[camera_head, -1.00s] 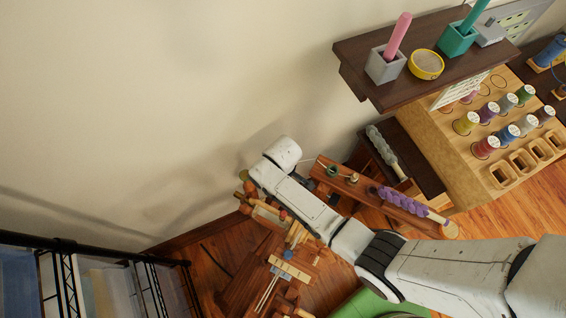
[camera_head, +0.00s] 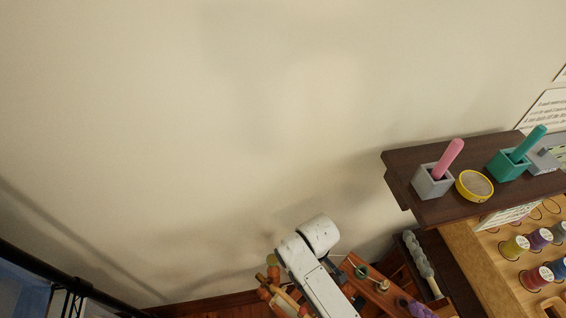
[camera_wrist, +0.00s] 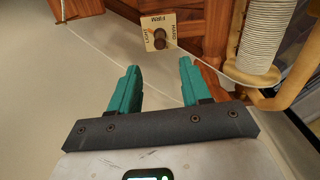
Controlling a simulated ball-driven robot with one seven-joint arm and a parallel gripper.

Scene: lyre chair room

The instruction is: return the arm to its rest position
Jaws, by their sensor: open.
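My gripper (camera_wrist: 160,88) shows in the wrist view with two teal fingers spread apart and nothing between them. Beyond the fingertips is a small wooden plate (camera_wrist: 150,31) marked FIRM, LIGHT and HARD, with dark round spots on it. In the head view part of my white arm shows at the bottom, in front of the wall and beside wooden parts; the gripper itself cannot be made out there.
A dark shelf (camera_head: 400,163) at right holds a grey cup (camera_head: 432,183) with a pink stick, a yellow round tin (camera_head: 474,186) and a teal cup (camera_head: 508,166). Thread spools (camera_head: 537,277) stand below. A cord-wrapped post (camera_wrist: 268,40) is close at right in the wrist view.

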